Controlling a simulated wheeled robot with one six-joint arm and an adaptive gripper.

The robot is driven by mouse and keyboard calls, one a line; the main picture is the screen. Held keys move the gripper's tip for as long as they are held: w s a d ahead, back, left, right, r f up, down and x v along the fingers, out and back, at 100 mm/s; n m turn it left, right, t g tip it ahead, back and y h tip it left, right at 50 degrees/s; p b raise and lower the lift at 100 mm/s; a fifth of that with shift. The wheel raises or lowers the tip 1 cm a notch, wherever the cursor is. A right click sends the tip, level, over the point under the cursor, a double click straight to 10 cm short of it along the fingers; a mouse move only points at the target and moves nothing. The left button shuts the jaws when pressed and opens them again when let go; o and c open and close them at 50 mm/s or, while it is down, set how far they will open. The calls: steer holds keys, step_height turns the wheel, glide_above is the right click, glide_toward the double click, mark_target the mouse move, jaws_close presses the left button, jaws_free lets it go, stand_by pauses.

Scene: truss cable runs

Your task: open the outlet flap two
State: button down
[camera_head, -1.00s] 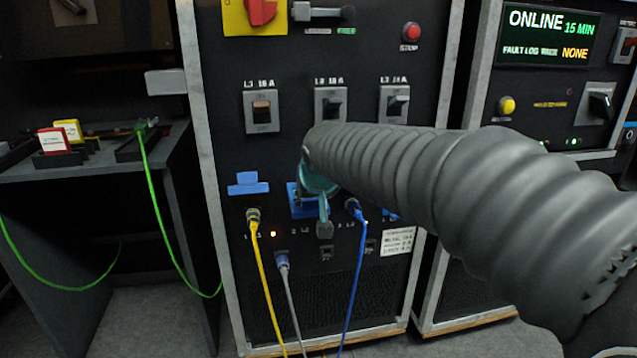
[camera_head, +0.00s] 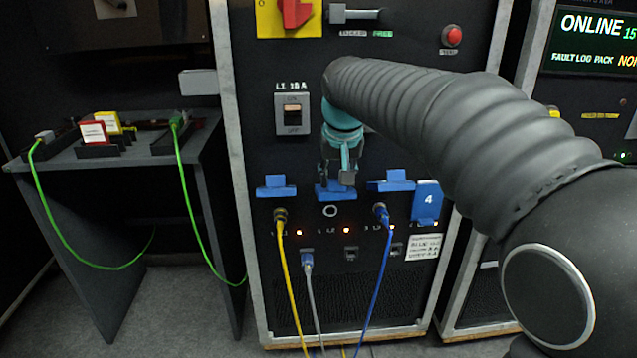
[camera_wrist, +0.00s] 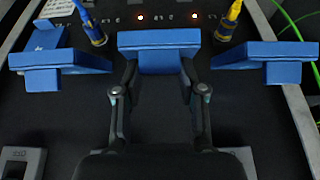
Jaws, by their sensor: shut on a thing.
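Outlet flap two (camera_head: 336,193) is a blue flap in the middle of the outlet row. It stands swung up, sticking out from the panel like its neighbours, and a round outlet (camera_head: 330,211) shows bare below it. My gripper (camera_head: 338,180) comes down to it from above. In the wrist view, flap two (camera_wrist: 159,43) lies in the middle and my gripper (camera_wrist: 160,70) has its two fingers closed on the tab. The fingertips are partly hidden by the flap.
Raised flap one (camera_head: 276,187) with a yellow cable (camera_head: 281,235) and raised flap three (camera_head: 391,181) with a blue cable (camera_head: 385,235) flank it. Flap four (camera_head: 428,203) hangs shut. A breaker (camera_head: 293,115) is above. A side table (camera_head: 160,155) stands left.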

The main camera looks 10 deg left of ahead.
steer(key=shift+w+r, duration=0.15)
steer(key=shift+r, duration=0.05)
stand_by(0.3)
steer(key=c, duration=0.6)
jaws_free()
steer(key=shift+f, duration=0.1)
steer(key=shift+c, duration=0.2)
steer(key=v, duration=1.2)
steer(key=shift+w, duration=0.15)
